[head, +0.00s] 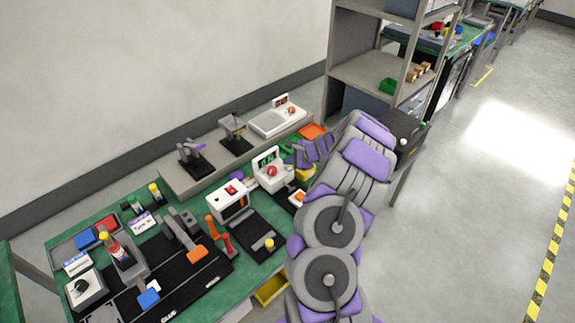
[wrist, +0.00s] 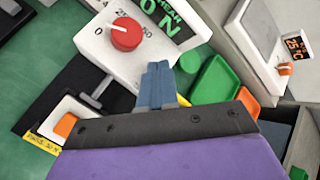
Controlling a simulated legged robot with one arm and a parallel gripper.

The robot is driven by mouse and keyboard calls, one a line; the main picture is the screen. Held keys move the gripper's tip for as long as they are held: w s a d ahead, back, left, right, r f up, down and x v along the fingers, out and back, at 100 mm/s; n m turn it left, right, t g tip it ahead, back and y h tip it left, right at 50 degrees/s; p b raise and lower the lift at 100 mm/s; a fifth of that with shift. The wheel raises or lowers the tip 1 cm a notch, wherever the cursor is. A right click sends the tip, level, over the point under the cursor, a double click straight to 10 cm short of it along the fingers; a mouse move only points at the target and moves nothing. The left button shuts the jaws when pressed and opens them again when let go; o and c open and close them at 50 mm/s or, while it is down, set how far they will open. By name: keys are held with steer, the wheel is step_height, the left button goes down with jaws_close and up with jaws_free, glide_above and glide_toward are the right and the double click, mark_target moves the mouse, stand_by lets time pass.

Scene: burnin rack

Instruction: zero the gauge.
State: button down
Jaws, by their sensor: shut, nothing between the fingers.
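A white gauge (head: 262,181) with a red knob and a lit green readout stands on the green bench, left of my gripper (head: 303,155) in the head view. The wrist view shows the gauge (wrist: 165,52) close up, with its red knob (wrist: 126,34), dial numbers and a readout (wrist: 178,22) that ends in "0 N". A white block with an orange button (wrist: 65,124) sits at lower left, beside a yellow label that seems to read "PASS 30 N". My gripper (wrist: 158,68) is shut and empty, its fingertips just in front of the gauge's lower edge; contact is unclear.
A white instrument with a red readout (head: 236,201) stands to the gauge's left. A temperature plate (head: 279,121) sits on the raised shelf behind. Green bins (wrist: 215,80) and an orange tray (wrist: 249,102) lie right of my fingers. A grey shelf rack (head: 365,78) stands beyond.

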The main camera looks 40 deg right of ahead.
mark_target(289, 168)
steer(key=shift+r, duration=0.35)
steer(key=shift+r+p, duration=2.15)
steer(key=shift+r, duration=0.35)
